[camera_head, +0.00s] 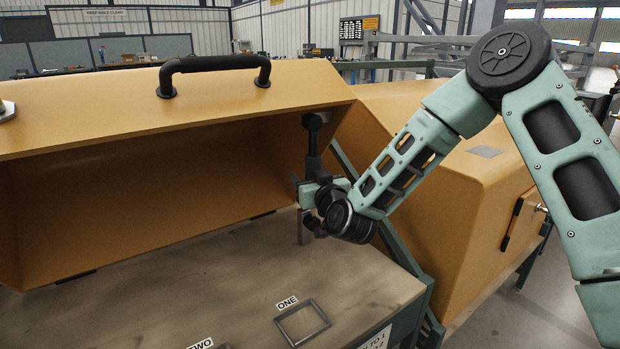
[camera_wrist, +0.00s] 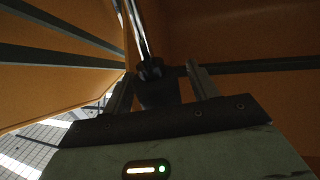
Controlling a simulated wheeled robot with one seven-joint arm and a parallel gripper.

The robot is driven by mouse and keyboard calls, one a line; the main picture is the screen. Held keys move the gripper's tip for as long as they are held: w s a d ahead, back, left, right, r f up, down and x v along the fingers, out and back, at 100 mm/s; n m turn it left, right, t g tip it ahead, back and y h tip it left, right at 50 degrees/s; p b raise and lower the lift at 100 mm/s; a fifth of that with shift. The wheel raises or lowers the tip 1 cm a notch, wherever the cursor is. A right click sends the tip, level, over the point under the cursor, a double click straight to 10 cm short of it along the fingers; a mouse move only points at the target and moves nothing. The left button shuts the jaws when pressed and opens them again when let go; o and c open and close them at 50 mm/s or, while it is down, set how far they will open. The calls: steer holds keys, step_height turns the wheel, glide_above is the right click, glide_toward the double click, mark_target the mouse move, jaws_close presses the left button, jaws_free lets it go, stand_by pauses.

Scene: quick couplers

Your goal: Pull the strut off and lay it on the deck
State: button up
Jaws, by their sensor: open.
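The strut (camera_head: 313,145) is a dark upright piece under the raised orange hood (camera_head: 210,110), near its right end. Its top meets the hood's underside. A grey post (camera_head: 304,232) shows below my gripper, down to the deck (camera_head: 190,285); I cannot tell whether it is part of the strut. My gripper (camera_head: 316,188) is at the strut's lower half and hides part of it. In the wrist view my gripper (camera_wrist: 160,74) is open, with the strut's dark collar (camera_wrist: 150,69) and bright rod between or just beyond the fingers. Contact cannot be told.
Square outlines labelled ONE (camera_head: 303,322) and TWO (camera_head: 222,347) lie on the deck's front part. The deck is otherwise bare. A black handle (camera_head: 214,66) stands on the hood. A second orange housing (camera_head: 455,200) and a green frame bar stand close on the right.

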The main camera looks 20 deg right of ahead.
steer(key=c, duration=1.2)
steer(key=o, duration=0.5)
steer(key=shift+c, duration=0.2)
steer(key=c, duration=0.4)
steer(key=shift+s+d, duration=0.3)
steer(key=shift+s, duration=0.55)
steer(key=shift+s+d, duration=0.25)
steer(key=shift+s, duration=0.55)
steer(key=shift+s+d+b, duration=0.2)
steer(key=shift+s+d, duration=0.1)
steer(key=shift+s, duration=0.65)
steer(key=shift+s+d+b, duration=0.15)
steer(key=shift+s+d, duration=0.15)
steer(key=shift+s, duration=0.65)
